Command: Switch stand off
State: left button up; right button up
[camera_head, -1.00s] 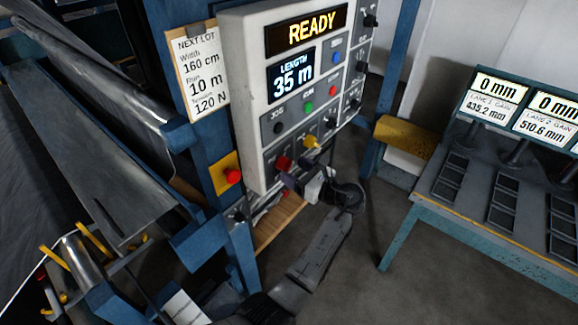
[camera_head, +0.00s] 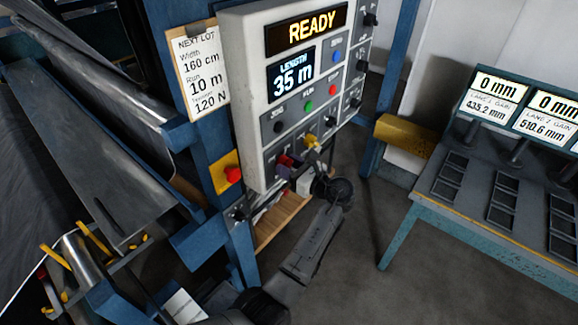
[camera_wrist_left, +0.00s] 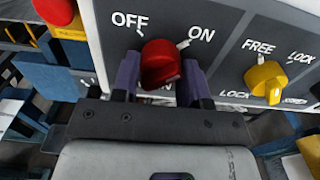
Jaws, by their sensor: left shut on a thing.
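The red OFF/ON knob (camera_wrist_left: 160,62) sits on the lower front of the grey control panel (camera_wrist_left: 215,80). In the head view the red knob (camera_head: 285,160) is partly hidden by my gripper. My left gripper (camera_head: 292,168) reaches up to it from below. In the left wrist view the purple-grey fingers of my left gripper (camera_wrist_left: 160,82) stand on both sides of the knob, shut on it. OFF is printed to the upper left of the knob and ON to the upper right. I cannot tell for sure which mark the knob points at. My right gripper is not in view.
A yellow FREE/LOCK knob (camera_wrist_left: 266,78) is to the right on the same panel. A red button on a yellow plate (camera_head: 232,174) is to the left. The screen (camera_head: 306,29) reads READY. A blue-legged console (camera_head: 440,200) stands at the right, with open floor between.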

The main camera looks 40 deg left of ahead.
pick_arm(q)
jog(key=c, duration=0.3)
jog(key=n, duration=0.5)
jog(key=shift+n, duration=0.3)
jog(key=n+b, duration=0.1)
jog(key=n, duration=0.1)
jog(key=shift+n, duration=0.4)
jog(key=n+b, duration=0.3)
jog(key=n, duration=0.2)
jog(key=shift+w+b, duration=0.1)
jog(key=shift+b, duration=0.2)
jog(key=shift+r+n+b, duration=0.1)
jog(key=shift+n+b, duration=1.35)
jog(key=shift+n, duration=0.85)
